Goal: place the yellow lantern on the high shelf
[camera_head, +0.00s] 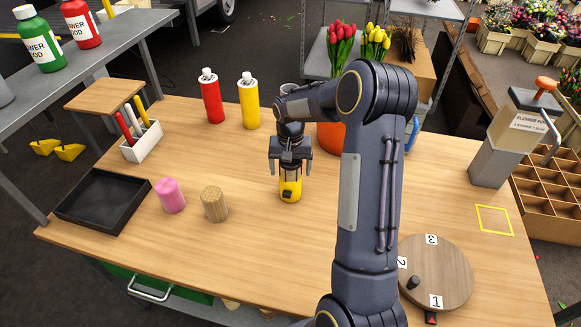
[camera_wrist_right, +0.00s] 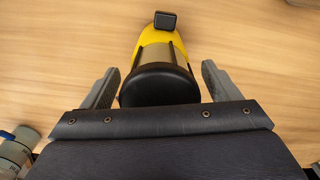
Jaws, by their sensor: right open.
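The yellow lantern (camera_head: 290,190) stands upright on the wooden table, with a dark top and a black block on its side. In the right wrist view the lantern (camera_wrist_right: 160,45) shows its black cap close to my palm. My right gripper (camera_head: 290,168) points down over the lantern and is open, with one finger on each side of its upper part. In the wrist view a gap shows between the lantern and at least the right finger. A raised grey shelf (camera_head: 120,32) runs along the upper left, above table height. My left gripper is not in view.
A green bottle (camera_head: 40,42) and a red bottle (camera_head: 82,24) stand on the grey shelf. A pink cylinder (camera_head: 171,195), a woven cylinder (camera_head: 214,204) and a black tray (camera_head: 103,200) lie left of the lantern. Red (camera_head: 211,98) and yellow (camera_head: 249,103) bottles stand behind.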

